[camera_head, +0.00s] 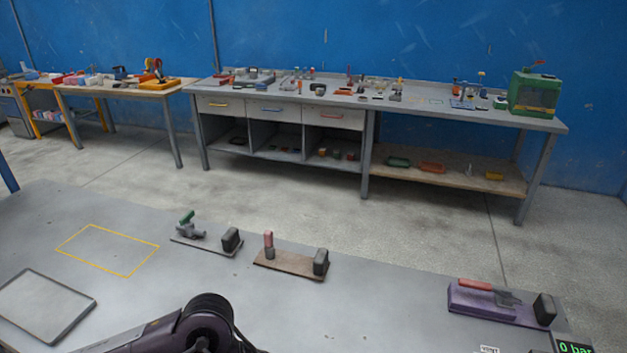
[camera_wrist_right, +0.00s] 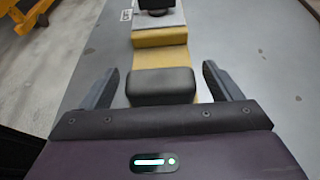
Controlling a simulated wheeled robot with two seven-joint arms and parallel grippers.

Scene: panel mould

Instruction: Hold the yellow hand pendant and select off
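In the right wrist view my right gripper (camera_wrist_right: 161,69) is open. Its two dark fingers stand apart on either side of a black rounded block (camera_wrist_right: 160,86), with gaps visible on both sides. A yellow piece (camera_wrist_right: 160,38) lies just beyond the block, and more yellow shows beside and behind the block; this may be the yellow hand pendant, but I cannot tell for sure. No selector or off mark is readable. The head view does not show the pendant or either gripper's fingers; only a dark purple arm link of mine is at its bottom.
A "0 bar" display (camera_head: 574,347) is at lower right. Workbenches stand along the blue wall.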

